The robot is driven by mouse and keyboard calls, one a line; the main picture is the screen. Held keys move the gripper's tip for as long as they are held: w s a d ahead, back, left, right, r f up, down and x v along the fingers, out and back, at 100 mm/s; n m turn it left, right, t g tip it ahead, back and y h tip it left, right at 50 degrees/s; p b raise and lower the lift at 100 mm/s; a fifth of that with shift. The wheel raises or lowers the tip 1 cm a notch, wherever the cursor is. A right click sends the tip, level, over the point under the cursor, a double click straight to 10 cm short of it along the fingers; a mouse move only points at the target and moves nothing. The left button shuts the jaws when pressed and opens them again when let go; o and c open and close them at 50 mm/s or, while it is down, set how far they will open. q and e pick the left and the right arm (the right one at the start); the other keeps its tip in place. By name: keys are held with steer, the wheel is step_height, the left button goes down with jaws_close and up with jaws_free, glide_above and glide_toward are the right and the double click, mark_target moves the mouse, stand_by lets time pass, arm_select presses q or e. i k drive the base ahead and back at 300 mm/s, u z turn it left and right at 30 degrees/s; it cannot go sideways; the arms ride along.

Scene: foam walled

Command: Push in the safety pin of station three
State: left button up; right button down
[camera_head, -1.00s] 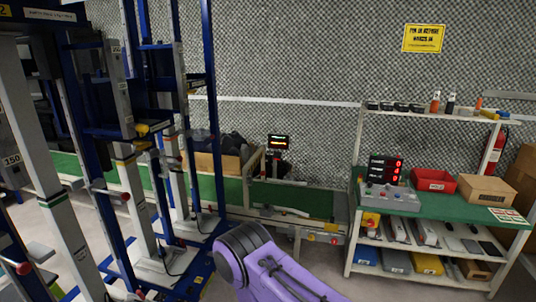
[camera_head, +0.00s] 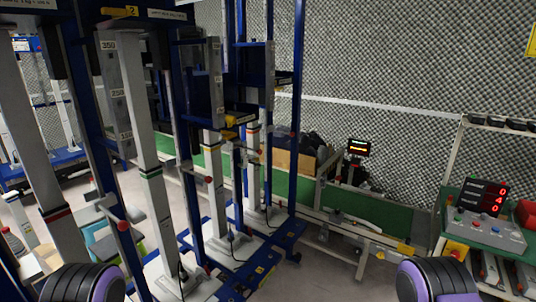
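A row of blue-framed stations with pale vertical columns fills the left and middle of the head view. The nearest frame carries a yellow tag marked 2 (camera_head: 120,11) at its top. Another frame behind it has a yellow part (camera_head: 240,119) whose marking I cannot read. Red knobs stick out beside the columns: a near one (camera_head: 123,226), one on the middle column (camera_head: 209,179) and a small far one (camera_head: 262,158). I cannot tell which is station three's safety pin or whether it is in. Both my grippers are out of view; only purple-and-black arm parts show at the bottom.
A green conveyor (camera_head: 340,218) with a lit display (camera_head: 358,147) runs behind the stations. A bench at right holds a control box (camera_head: 485,230) and a red digit display (camera_head: 484,196). Blue base rails (camera_head: 262,268) lie on the floor. Some floor is clear between stations and bench.

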mark_target(259, 152)
steer(key=k, duration=0.6)
steer(key=z, duration=0.75)
steer(key=i, duration=2.05)
steer(key=u, duration=0.3)
